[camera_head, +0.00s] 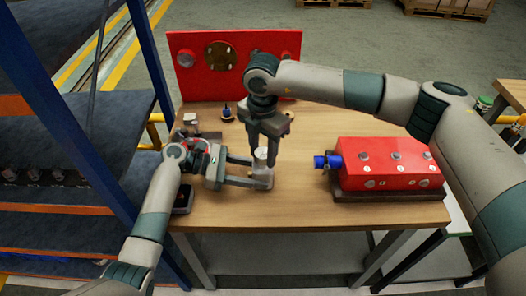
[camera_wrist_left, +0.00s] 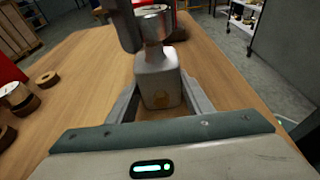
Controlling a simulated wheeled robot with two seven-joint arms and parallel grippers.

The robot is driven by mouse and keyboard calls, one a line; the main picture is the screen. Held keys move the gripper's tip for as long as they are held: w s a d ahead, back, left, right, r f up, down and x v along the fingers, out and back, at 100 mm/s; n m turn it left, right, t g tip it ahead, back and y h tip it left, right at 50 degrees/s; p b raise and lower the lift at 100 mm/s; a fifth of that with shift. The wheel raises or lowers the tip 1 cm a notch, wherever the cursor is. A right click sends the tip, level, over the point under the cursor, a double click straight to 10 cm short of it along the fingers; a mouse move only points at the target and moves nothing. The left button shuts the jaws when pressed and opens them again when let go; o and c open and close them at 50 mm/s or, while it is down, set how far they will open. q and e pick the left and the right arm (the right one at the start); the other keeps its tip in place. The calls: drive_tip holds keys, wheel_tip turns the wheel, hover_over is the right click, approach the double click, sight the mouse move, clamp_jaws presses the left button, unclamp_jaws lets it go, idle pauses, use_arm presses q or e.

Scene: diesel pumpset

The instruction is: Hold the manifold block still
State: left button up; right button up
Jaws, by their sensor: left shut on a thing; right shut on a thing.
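The manifold block, a small grey metal block, stands on the wooden table (camera_head: 220,212) in the head view; it also shows large in the left wrist view (camera_wrist_left: 158,82), with a brownish round spot low on its near face. My left gripper (camera_head: 262,178) is shut on it, a finger on each side. A silvery cylindrical part (camera_wrist_left: 153,24) with a coppery band sits at the top of the block. My right gripper (camera_head: 268,150) comes down from above and is shut on this part. Whether the part is seated in the block is hard to tell.
A red housing (camera_head: 385,160) with a blue fitting (camera_head: 327,162) stands on the right of the table. A red panel (camera_head: 235,62) stands at the back. Small round parts (camera_wrist_left: 47,79) lie beyond the left gripper. The table's front middle is clear.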

sight(263, 152)
use_arm(q)
drive_tip(key=shift+r, duration=0.1)
use_arm(e)
drive_tip(key=shift+f+m, duration=0.1)
drive_tip(key=shift+m, duration=1.2)
use_arm(q)
drive_tip(key=shift+w, duration=0.1)
use_arm(e)
drive_tip(key=o, duration=1.5)
drive_tip(key=shift+c, duration=0.2)
wheel_tip(263, 152, up, 12)
drive_tip(key=shift+w, duration=0.1)
